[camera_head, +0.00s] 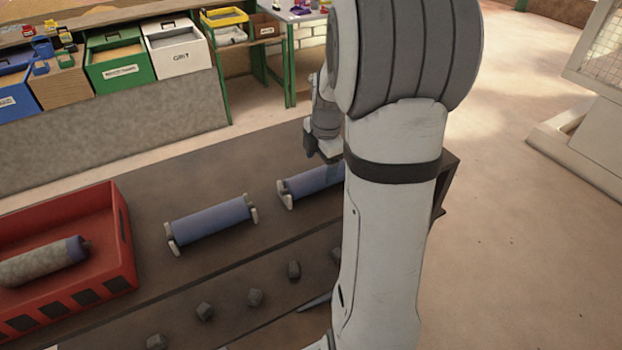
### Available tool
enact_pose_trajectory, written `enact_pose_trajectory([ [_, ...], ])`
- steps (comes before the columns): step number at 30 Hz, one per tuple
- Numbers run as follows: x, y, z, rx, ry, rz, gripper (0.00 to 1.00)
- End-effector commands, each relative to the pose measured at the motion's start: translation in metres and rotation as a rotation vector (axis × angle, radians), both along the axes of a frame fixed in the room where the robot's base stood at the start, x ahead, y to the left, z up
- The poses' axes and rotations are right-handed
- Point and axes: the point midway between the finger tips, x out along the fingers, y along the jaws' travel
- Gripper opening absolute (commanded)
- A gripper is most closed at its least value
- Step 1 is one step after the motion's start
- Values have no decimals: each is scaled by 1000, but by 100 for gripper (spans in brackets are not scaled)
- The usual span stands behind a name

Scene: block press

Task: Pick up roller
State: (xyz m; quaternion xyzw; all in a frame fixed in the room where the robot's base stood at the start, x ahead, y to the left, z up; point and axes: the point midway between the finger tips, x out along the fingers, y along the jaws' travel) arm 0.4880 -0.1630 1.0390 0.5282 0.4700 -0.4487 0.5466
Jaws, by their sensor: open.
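One blue roller (212,220) lies on the dark bench, with pale end brackets at both ends. A second blue roller (312,183) lies to its right in similar brackets, its right part hidden behind my arm. My gripper (318,156) is above and close to this second roller, pointing down. It is open; its fingertips are small and partly covered by my arm, so I cannot tell whether they touch the roller. A grey roller with a blue end (42,264) lies in the red crate (118,225) at the left.
Several dark blocks (254,297) sit along the lower front ledge of the bench (170,185). Behind stands a counter with a green bin (118,65) and a white bin (178,50). The floor at the right (520,230) is clear. A pale machine (590,100) stands at the far right.

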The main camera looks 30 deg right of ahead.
Motion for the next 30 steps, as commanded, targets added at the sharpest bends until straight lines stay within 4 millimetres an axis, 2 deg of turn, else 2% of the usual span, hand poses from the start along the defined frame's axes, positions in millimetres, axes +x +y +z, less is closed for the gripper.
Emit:
enact_pose_trajectory([
  [10, 5, 1, -46, 2, 2, -2, 77],
  [13, 6, 1, -53, 0, 0, -2, 77],
  [20, 6, 0, -54, 1, -1, -3, 77],
  [30, 6, 0, -54, 0, -1, -4, 49],
])
